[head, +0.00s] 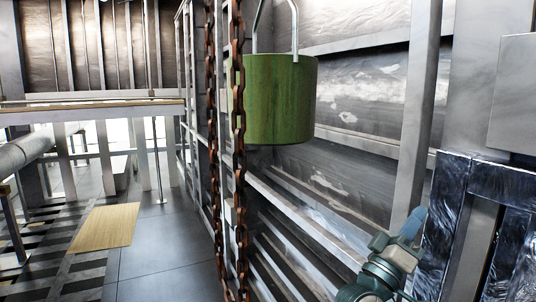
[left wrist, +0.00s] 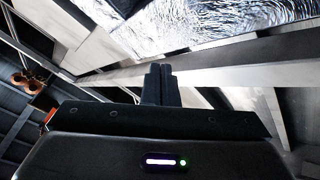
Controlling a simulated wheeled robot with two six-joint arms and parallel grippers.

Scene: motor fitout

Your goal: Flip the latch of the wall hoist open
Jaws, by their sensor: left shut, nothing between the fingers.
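A green cylindrical drum (head: 280,98) hangs on a bent metal rod in front of the ribbed wall in the head view. Rusty chains (head: 239,125) hang just left of it, and a rusty piece (left wrist: 22,80) shows at the left of the left wrist view. I cannot make out which part is the hoist's latch. My right gripper is not in view.
A grey upright post (head: 416,100) stands behind my left gripper, and a grey box (head: 515,90) is at the upper right. Crinkled shiny panels (left wrist: 220,22) fill the top of the left wrist view. A wooden board (head: 104,228) lies on the open floor at left.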

